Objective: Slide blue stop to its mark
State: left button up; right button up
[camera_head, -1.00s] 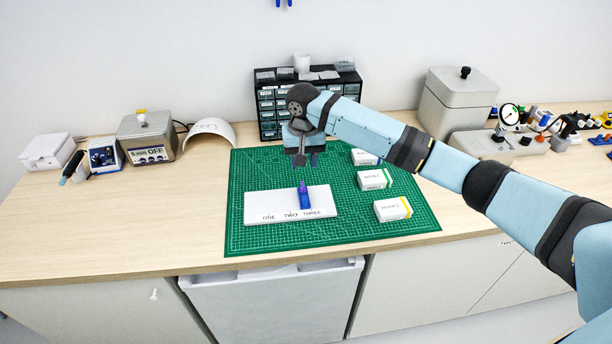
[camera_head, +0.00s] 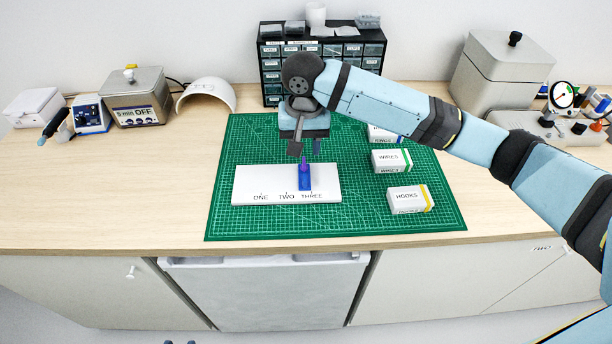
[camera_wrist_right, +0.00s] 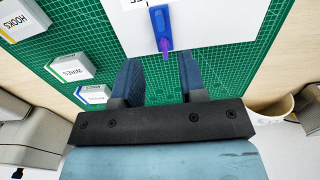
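The blue stop (camera_head: 305,180), with a purple upright part, sits on the white board (camera_head: 250,185). In the head view it stands just behind the word THREE, slightly left of the word's middle. The board reads ONE, TWO, THREE from left to right. My right gripper (camera_head: 305,149) is above and behind the stop. In the right wrist view its two fingers (camera_wrist_right: 160,75) are apart with nothing between them. There the blue stop (camera_wrist_right: 161,22) lies just beyond the fingertips. My left gripper is not recognisable in any view.
The board lies on a green cutting mat (camera_head: 240,222). White boxes, including WIRES (camera_head: 390,161) and HOOKS (camera_head: 408,199), stand right of it. A drawer cabinet (camera_head: 350,50) is behind. The mat left of the board is clear.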

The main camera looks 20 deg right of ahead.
aim_at(305, 178)
notch_tip(305, 178, down, 11)
jog(key=shift+w+d+r, duration=0.1)
dwell(0.3)
grip_shut()
